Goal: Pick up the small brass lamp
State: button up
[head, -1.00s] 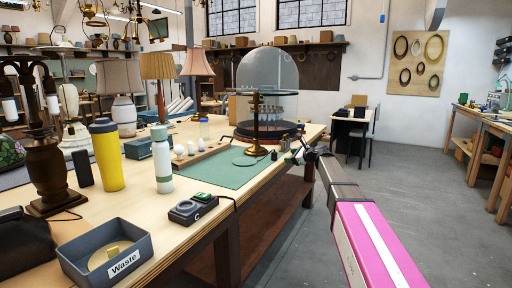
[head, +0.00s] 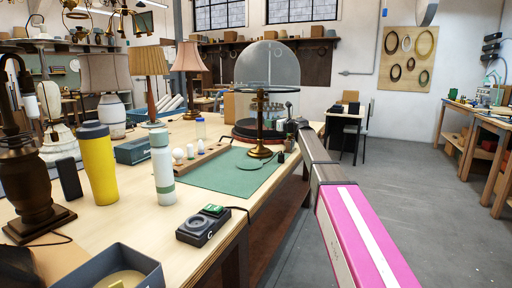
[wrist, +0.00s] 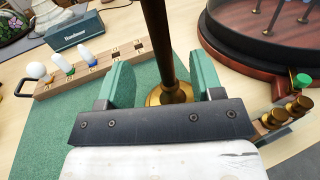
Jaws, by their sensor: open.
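The small brass lamp (head: 260,151) stands upright on the green mat (head: 205,176), with a round base, a slim stem and a wide ring near the top. In the wrist view its stem (wrist: 158,35) rises between the two green finger pads of my gripper (wrist: 158,62). The gripper is open, with a gap visible on both sides of the stem. Part of the base is hidden behind the gripper body. In the head view my gripper (head: 289,127) is small and dark beside the lamp, on its right.
A glass dome on a round wooden base (wrist: 228,62) stands close behind the lamp. A wooden bulb rack (wrist: 95,68) is to the left. A white bottle (head: 162,170), yellow tumbler (head: 98,165) and black device (head: 202,227) stand on the bench. The floor at right is clear.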

aim_at(260, 127)
jog(key=x, duration=1)
jog(key=shift+a+f, duration=0.1)
grip_shut()
dwell(1.2)
